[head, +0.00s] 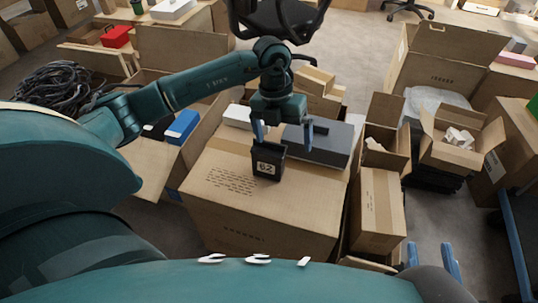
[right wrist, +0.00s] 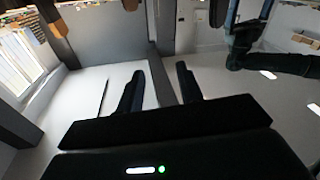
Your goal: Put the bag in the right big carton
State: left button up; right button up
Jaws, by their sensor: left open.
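A small black bag-like item (head: 267,162) with a white "62" label stands upright on top of a closed carton (head: 230,205) in the middle. My left gripper (head: 283,138) is above and just behind it, pointing down, with its blue fingers apart and nothing between them. I cannot tell whether a finger touches the item. My right gripper (head: 431,252) is at the lower right, its fingers apart and empty; they also show apart in the right wrist view (right wrist: 160,85). The right big carton (head: 450,62) stands open at the back right, with clear plastic (head: 434,101) in it.
A grey box (head: 325,146) lies on the middle carton behind the black item. A small open carton (head: 462,140) with white pieces stands in front of the right big carton. A tall narrow carton (head: 378,205) stands right of the middle carton. A blue box (head: 182,126) is at left.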

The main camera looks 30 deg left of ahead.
aim_at(268, 146)
pick_arm(q)
jog(key=a, duration=0.1)
jog(key=w+a+r+y, duration=0.1)
jog(key=a, duration=0.1)
jog(key=a+r+n+y, duration=0.1)
jog(key=shift+w+a, duration=0.4)
notch_tip(268, 146, down, 7)
jog(key=shift+a+r+b, duration=0.1)
jog(key=shift+b, duration=1)
jog(key=shift+f, duration=0.5)
jog(key=f, duration=0.1)
jog(key=f+b, duration=0.1)
jog(key=f, duration=0.1)
jog(key=f+b, duration=0.1)
jog(key=f, duration=0.1)
jog(key=shift+s+d, duration=0.25)
jog(key=shift+d, duration=0.05)
jog(key=shift+f, duration=0.1)
jog(key=shift+c, duration=0.8)
jog(key=c, duration=0.9)
pick_arm(e)
jog(key=shift+a+t+y, duration=0.3)
jog(key=shift+a+y, duration=0.15)
jog(key=shift+y, duration=0.25)
